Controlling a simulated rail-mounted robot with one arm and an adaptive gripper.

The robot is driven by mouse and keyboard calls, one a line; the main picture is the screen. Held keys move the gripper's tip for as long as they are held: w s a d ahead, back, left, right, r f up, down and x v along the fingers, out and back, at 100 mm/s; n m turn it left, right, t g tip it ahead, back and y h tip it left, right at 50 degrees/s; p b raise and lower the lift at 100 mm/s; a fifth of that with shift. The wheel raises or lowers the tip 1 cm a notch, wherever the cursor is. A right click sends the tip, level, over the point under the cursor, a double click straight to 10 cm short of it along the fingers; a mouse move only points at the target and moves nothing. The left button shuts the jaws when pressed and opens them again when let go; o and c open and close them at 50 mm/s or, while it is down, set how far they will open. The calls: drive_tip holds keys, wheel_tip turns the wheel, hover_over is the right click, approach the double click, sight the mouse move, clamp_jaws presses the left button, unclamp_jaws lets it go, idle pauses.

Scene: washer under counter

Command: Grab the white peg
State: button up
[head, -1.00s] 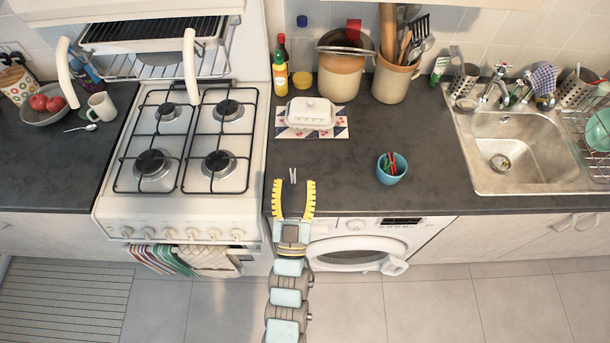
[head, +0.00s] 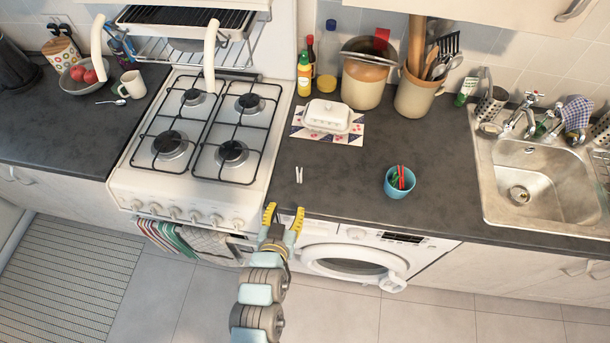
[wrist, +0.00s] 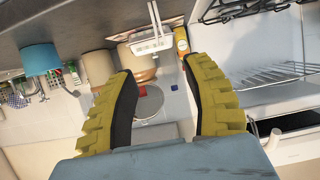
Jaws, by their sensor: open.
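The white peg (head: 299,174) stands out small and pale on the dark counter, left of the blue cup, in the head view. In the wrist view the peg (wrist: 155,18) shows beyond the fingertips, in front of the butter dish. My gripper (head: 284,215) has yellow ridged fingers. It is open and empty at the counter's front edge, with the peg a short way beyond its tips. In the wrist view my gripper (wrist: 160,66) shows its two fingers spread wide, with nothing between them.
A blue cup (head: 398,185) holding coloured pegs is to the right. A white butter dish (head: 328,115) sits on a patterned mat behind the peg. The stove (head: 190,150) is on the left, the washer (head: 350,258) below. Counter around the peg is bare.

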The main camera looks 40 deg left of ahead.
sight(299, 175)
drive_tip(key=b+x, duration=0.7)
drive_tip(key=b, duration=0.2)
drive_tip(key=shift+w+f, duration=0.2)
drive_tip(key=shift+f, duration=0.05)
drive_tip(key=x, duration=0.3)
drive_tip(key=shift+w+a+r, duration=0.1)
drive_tip(key=shift+w+a, duration=0.15)
drive_tip(key=shift+w, duration=0.05)
drive_tip(key=shift+w+a+f, duration=0.25)
drive_tip(key=shift+w+f, duration=0.1)
drive_tip(key=shift+w, duration=0.05)
drive_tip(key=shift+w, duration=0.1)
drive_tip(key=shift+w+a+f+p, duration=0.4)
drive_tip(key=shift+w+f+p, duration=0.15)
drive_tip(key=shift+w+f, duration=0.15)
drive_tip(key=shift+p+x, duration=0.35)
drive_tip(key=shift+x, duration=1.1)
